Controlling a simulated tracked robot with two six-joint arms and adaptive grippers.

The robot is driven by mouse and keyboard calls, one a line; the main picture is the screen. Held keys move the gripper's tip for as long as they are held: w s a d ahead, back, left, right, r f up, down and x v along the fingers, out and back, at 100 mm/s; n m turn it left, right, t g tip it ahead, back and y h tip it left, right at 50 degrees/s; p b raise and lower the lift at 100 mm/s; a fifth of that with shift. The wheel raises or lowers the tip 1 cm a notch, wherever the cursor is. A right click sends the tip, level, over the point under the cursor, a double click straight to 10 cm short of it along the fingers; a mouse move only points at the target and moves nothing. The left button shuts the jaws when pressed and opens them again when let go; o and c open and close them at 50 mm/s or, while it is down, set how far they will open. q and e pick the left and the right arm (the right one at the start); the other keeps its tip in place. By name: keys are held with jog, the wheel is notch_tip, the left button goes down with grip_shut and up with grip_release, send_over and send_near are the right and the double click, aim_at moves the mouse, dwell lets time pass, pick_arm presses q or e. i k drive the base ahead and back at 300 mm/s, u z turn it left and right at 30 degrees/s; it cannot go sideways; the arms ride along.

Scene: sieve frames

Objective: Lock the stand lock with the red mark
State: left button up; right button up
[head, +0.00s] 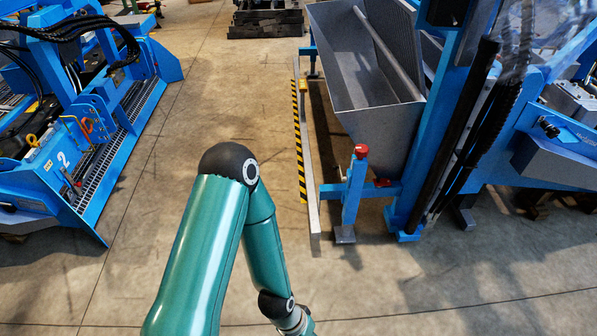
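A red-topped part (361,151), which looks like the stand lock with the red mark, sits on top of a short blue post (352,195) right of the centre. A smaller red piece (381,182) shows low beside the post, on the blue crossbar. I cannot tell whether the lock is open or locked. My teal arm rises from the bottom, bends at its black elbow and runs back down to the bottom edge, left of the post. Its gripper is below the picture. My other gripper is not in view either.
A grey metal trough (372,110) stands behind the post, beside a thick blue column (440,110). A black-and-yellow striped bar (299,145) runs along its left side; a yellow piece (303,87) sits farther back. A blue machine (75,130) stands left. The floor between is clear.

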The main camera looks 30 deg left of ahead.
aim_at(334, 167)
jog(key=u, duration=0.65)
jog(key=i, duration=1.05)
jog(key=z, duration=0.05)
jog(key=k, duration=1.3)
jog(key=u, duration=0.35)
jog(key=i, duration=1.4)
jog(key=u, duration=0.15)
